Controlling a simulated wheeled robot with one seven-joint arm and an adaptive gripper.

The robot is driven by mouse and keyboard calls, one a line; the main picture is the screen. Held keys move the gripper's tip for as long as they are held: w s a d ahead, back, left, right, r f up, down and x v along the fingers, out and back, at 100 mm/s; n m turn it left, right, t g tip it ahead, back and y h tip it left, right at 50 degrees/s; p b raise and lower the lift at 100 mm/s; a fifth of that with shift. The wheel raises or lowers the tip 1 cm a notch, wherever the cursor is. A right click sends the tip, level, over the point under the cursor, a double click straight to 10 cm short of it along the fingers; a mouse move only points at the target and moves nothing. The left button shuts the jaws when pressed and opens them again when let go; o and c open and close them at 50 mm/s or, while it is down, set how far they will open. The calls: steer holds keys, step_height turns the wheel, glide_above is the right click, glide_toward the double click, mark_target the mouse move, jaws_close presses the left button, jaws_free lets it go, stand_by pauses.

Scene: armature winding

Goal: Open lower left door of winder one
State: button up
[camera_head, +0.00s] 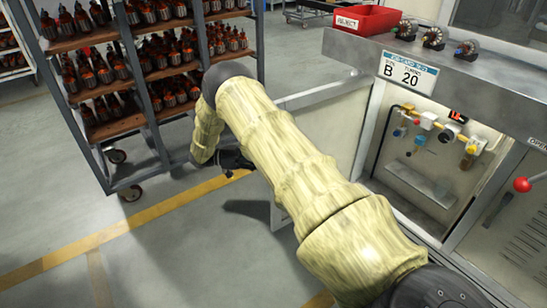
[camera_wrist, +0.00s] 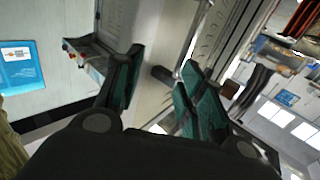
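Winder one is the grey cabinet at the right of the head view (camera_head: 470,65), with a "B 20" card on its front. Its lower left door (camera_head: 325,122) stands swung out to the left, and the compartment behind it is exposed. My arm covers part of the door's outer end and lower part. My gripper (camera_head: 236,160) is low, left of the door's outer end, and mostly hidden by my arm. In the wrist view my gripper (camera_wrist: 160,72) has its green-padded fingers apart. A pale panel and a small dark bar (camera_wrist: 163,75) show between them; contact cannot be told.
The compartment holds valves and fittings (camera_head: 440,130). A red reject bin (camera_head: 365,20) and several small wound parts (camera_head: 433,37) sit on top. A wheeled rack (camera_head: 150,75) full of armatures stands close left of my arm. The floor (camera_head: 170,250) in front is clear.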

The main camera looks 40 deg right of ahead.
steer(key=shift+v, duration=0.95)
